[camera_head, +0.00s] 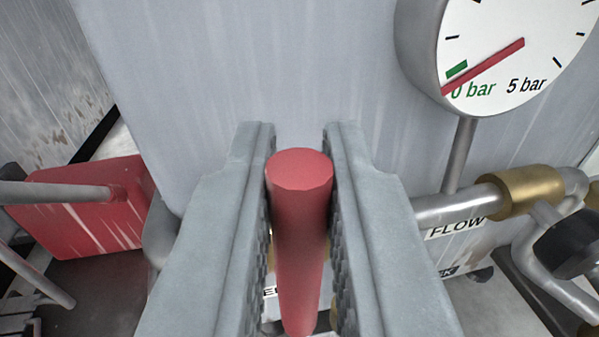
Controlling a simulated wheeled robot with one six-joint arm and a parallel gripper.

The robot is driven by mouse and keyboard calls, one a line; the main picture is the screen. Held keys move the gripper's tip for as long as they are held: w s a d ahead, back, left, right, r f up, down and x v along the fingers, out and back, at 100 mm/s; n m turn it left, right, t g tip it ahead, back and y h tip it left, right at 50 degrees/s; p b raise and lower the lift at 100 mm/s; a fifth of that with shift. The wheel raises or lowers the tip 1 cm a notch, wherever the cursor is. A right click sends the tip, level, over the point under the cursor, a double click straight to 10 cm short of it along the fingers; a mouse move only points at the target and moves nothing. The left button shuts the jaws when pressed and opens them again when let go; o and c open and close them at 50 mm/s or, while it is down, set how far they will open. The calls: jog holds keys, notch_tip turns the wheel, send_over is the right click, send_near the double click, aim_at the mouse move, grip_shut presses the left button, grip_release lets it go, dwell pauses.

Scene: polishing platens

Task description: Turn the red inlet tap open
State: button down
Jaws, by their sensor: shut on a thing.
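The red inlet tap handle (300,235) is a round red bar in the middle of the view, its flat end towards the top of the picture. My gripper (299,160) has one grey ridged finger on each side of the bar and is shut on it. The bar runs down between the fingers. The tap's body is hidden behind the fingers, with only bits of brass and part of a label showing low between them.
A round gauge (510,50) at upper right has its red needle near 0 bar. Below it runs a pipe with a brass fitting (517,192), a FLOW label (457,228) and a dark knob (570,243). A red box (85,210) stands at left. A grey panel (250,60) rises behind.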

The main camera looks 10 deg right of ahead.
jog(key=d+f+m+g+y, duration=0.1)
jog(key=d+f+m+y, duration=0.2)
jog(key=d+f+m, duration=0.5)
jog(key=shift+f+m+g, duration=0.2)
jog(key=shift+m+g, duration=0.2)
jog(key=shift+m, duration=3.3)
jog(key=c, duration=1.5)
grip_release()
jog(key=shift+d, duration=0.1)
jog(key=shift+c, duration=0.2)
jog(key=shift+s, duration=0.1)
jog(key=s+r, duration=0.3)
jog(key=s, duration=1.4)
jog(key=shift+r, duration=0.15)
jog(key=shift+w, duration=0.1)
